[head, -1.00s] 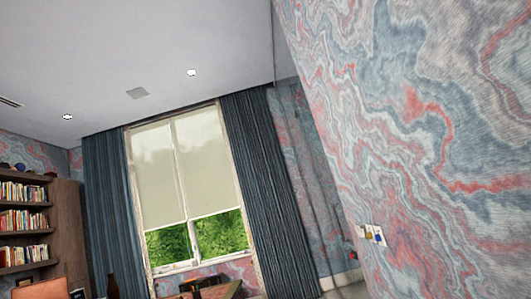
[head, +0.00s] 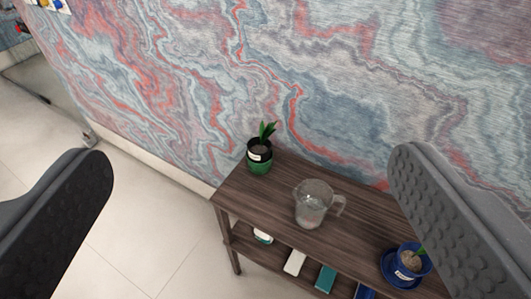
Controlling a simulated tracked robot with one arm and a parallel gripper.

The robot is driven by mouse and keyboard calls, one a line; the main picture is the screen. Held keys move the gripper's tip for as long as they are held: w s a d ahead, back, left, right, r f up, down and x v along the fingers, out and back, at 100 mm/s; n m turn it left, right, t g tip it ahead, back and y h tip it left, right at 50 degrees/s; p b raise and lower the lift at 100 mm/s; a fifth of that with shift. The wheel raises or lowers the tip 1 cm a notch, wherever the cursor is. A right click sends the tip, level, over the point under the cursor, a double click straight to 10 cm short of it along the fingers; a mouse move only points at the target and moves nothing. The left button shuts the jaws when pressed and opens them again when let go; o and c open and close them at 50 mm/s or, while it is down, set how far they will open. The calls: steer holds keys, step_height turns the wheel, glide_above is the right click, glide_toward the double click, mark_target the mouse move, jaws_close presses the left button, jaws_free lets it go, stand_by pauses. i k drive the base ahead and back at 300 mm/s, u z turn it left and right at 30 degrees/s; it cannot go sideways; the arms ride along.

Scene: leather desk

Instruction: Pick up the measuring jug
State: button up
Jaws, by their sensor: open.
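The measuring jug (head: 311,205) is clear glass with a handle on its right side. It stands upright on the dark wooden shelf unit (head: 252,198), between two potted plants. My gripper (head: 248,168) is open and empty, with one dark padded finger at the left edge and the other at the right. The jug lies between the fingers in the picture, but farther away and apart from them. The right finger hides part of the shelf top.
Several small items, including a white one (head: 294,262), lie on the lower shelf. A marbled wall (head: 300,70) rises behind; tiled floor (head: 150,235) is clear at left.

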mark_target(307, 218)
steer(key=z, duration=0.05)
steer(key=k, duration=0.5)
steer(key=z, duration=1.85)
steer(key=i, duration=1.15)
steer(key=u, duration=1.5)
